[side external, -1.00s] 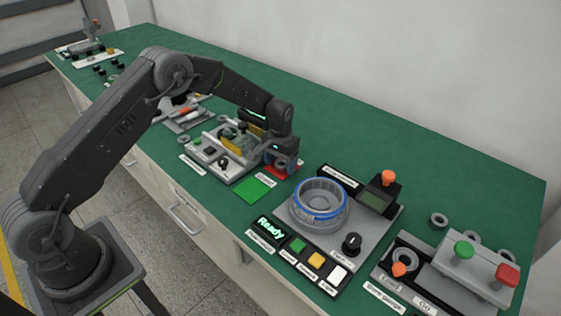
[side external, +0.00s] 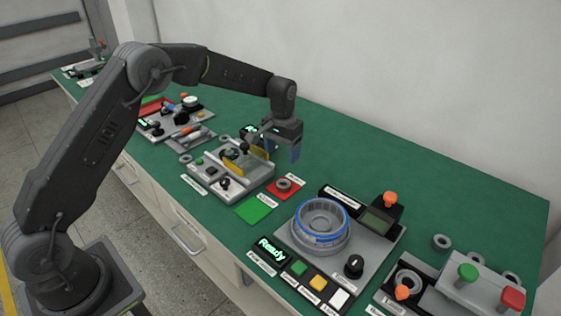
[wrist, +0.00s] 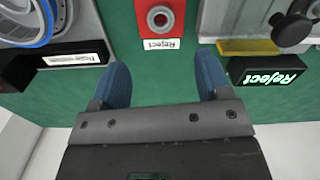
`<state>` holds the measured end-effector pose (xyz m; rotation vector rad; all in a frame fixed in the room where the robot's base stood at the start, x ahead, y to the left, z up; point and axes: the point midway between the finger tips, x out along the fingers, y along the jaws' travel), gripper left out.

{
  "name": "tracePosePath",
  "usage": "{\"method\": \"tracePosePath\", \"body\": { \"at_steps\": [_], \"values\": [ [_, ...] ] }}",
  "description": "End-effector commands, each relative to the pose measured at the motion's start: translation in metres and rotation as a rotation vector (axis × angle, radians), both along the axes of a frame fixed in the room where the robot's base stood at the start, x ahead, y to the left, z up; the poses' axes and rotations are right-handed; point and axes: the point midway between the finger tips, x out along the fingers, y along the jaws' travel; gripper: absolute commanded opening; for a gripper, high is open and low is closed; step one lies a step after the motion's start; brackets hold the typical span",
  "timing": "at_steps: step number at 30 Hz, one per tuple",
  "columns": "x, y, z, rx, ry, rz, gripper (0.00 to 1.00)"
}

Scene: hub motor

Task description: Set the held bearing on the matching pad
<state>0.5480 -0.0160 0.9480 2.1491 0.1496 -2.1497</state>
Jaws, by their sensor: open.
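A grey ring bearing (side external: 284,184) lies flat on the red pad (side external: 273,192). In the wrist view the bearing (wrist: 160,18) sits inside the red pad (wrist: 148,31), whose label reads Reject. A green pad (side external: 254,212) lies beside it, nearer the bench's front edge, and is empty. A lit display (wrist: 272,77) in the wrist view also reads Reject. My gripper (side external: 291,150) is above and behind the red pad, clear of the bearing. In the wrist view my gripper (wrist: 160,82) has its blue fingers wide apart with nothing between them.
A grey test fixture (side external: 230,170) with a yellow guard stands left of the pads. A scale-like station with a blue-ringed bowl (side external: 321,222) stands to the right, its display reading Ready. Loose rings (side external: 441,242) lie farther right. Green bench behind is free.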

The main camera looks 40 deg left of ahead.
Motion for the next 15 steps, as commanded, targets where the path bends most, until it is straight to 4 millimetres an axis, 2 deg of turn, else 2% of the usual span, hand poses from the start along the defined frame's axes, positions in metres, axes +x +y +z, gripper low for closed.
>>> {"method": "tracePosePath", "body": {
  "at_steps": [8,11,15],
  "values": [
    [-0.002,-0.001,0.012,0.000,-0.007,-0.001,0.70],
    [-0.011,-0.003,0.034,0.001,-0.031,-0.007,0.70],
    [-0.044,-0.008,0.087,0.006,-0.093,-0.025,0.70]
  ]
}}
